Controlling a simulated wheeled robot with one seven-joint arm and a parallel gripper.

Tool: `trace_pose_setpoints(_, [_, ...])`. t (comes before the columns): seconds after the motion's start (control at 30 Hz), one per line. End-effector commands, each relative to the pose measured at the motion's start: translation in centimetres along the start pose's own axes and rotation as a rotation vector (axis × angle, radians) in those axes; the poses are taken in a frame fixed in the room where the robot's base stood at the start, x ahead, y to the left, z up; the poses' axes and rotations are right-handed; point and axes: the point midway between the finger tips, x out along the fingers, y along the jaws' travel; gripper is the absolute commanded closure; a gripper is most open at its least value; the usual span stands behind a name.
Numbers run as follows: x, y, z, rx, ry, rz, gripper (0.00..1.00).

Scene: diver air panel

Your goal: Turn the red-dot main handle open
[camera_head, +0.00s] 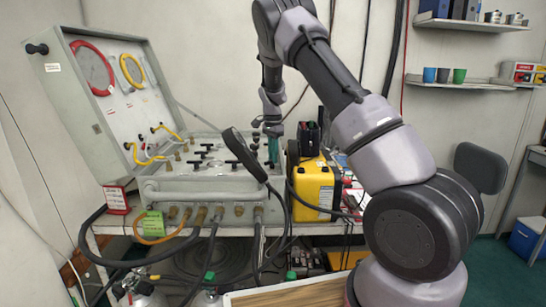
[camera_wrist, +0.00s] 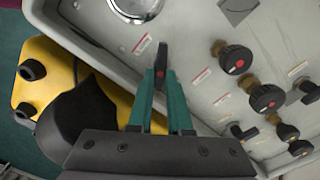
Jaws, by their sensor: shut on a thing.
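The grey air panel (camera_head: 215,180) lies with its top face up, and it fills the right of the wrist view (camera_wrist: 205,25). A narrow black main handle with a red dot (camera_wrist: 161,57) stands near the panel's edge. My gripper (camera_wrist: 161,84) has its teal fingers on either side of this handle and is shut on it. The handle's lower part is hidden between the fingers. In the head view my gripper (camera_head: 272,150) is at the panel's right end, and the handle cannot be made out there.
Black round knobs (camera_wrist: 235,60) with red dots, on brass stems, stand right of the handle. A yellow case (camera_head: 314,187) stands close to the panel's right side. A black handset-like object (camera_head: 244,154) rises in front of the panel. The open lid (camera_head: 112,108) with gauges stands at left.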

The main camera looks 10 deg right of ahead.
Motion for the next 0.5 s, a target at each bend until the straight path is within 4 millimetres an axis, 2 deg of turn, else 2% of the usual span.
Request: trace_pose_setpoints(0.5, [-0.12,-0.25,-0.02,-0.486,0.0,-0.003,1.0])
